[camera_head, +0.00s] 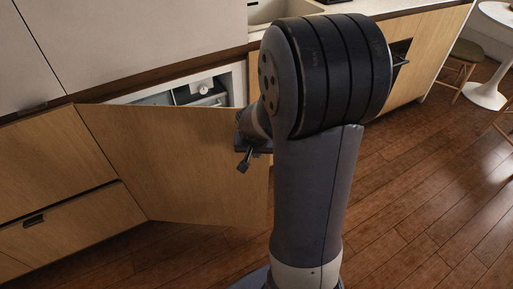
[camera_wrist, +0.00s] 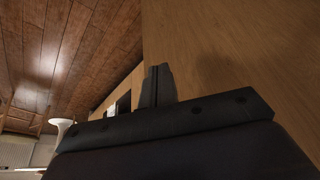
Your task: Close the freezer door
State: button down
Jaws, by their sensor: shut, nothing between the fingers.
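The freezer door (camera_head: 170,165) is a light wood panel hinged at its left side. It stands open, swung out from the cabinet front. Behind its top edge the lit white freezer interior (camera_head: 238,82) shows in part. My gripper (camera_head: 243,163) is in front of the door's outer face, near its free right edge. In the wrist view, the fingers of my gripper (camera_wrist: 157,86) are together and empty, and the wooden door face (camera_wrist: 220,45) is close beside them with a shadow on it. I cannot tell whether they touch the door.
Wooden drawers (camera_head: 65,225) stand left of the door. A counter with a sink (camera_head: 280,10) runs behind. A white round table (camera_head: 490,95) and a stool (camera_head: 462,65) are at the far right. The wood floor (camera_head: 420,190) on the right is clear.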

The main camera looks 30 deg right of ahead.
jog(key=w, duration=0.1)
jog(key=w+d, duration=0.2)
jog(key=shift+w+d+f, duration=0.15)
jog(key=shift+w+f, duration=0.2)
jog(key=shift+p, duration=0.3)
